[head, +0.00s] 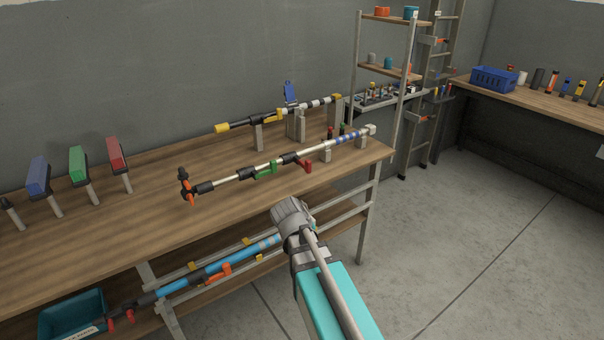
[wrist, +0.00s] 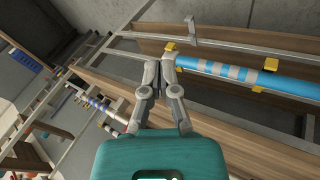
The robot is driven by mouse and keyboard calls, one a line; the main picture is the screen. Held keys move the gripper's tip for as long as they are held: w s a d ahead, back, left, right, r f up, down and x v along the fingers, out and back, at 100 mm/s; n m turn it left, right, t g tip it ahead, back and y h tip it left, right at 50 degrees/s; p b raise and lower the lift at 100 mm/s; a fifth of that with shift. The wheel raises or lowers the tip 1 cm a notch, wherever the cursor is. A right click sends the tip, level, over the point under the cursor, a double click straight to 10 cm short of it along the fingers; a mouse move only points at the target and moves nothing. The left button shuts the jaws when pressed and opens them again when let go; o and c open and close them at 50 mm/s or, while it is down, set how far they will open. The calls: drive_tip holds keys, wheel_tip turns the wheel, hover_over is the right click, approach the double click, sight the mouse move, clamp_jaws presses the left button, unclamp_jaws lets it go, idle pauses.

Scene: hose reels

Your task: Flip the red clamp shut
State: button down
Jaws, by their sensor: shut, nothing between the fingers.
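A small red clamp (head: 305,165) sits on a pole (head: 235,177) that rests above the workbench. Its red lever sticks out below and to the right of the pole. A green clamp (head: 265,168) is on the same pole, to its left. My gripper (head: 287,206) is in front of the bench edge, lower in the picture than the red clamp and apart from it. In the wrist view my gripper (wrist: 160,62) has its fingertips together and nothing between them. The red clamp is too small to make out surely in the wrist view.
A yellow-ended pole (head: 222,128) with a raised blue lever (head: 290,92) lies behind on the workbench (head: 150,210). A blue pole (wrist: 280,82) lies on the lower shelf, close to my fingers in the wrist view. Open floor (head: 460,240) is at the right.

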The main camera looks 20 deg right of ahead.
drive_tip(key=w+a+r+n+t+h+b, duration=0.2)
drive_tip(key=w+n+t+b, duration=0.2)
drive_tip(key=w, duration=0.5)
drive_tip(key=w+a+r+n+t+h+b, duration=0.1)
drive_tip(key=w+n+t+b, duration=0.4)
drive_tip(key=w, duration=0.5)
drive_tip(key=shift+w+a+r+n+t+h, duration=0.2)
drive_tip(key=shift+a+r+n+t+h, duration=0.25)
drive_tip(key=shift+r+t, duration=0.75)
drive_tip(key=shift+d, duration=0.15)
drive_tip(key=s+d+x, duration=0.1)
drive_tip(key=d+x, duration=0.1)
drive_tip(key=x, duration=1)
drive_tip(key=shift+d, duration=0.35)
drive_tip(key=shift+w+n+y, duration=0.1)
drive_tip(key=shift+n+y, duration=0.15)
drive_tip(key=shift+n, duration=0.1)
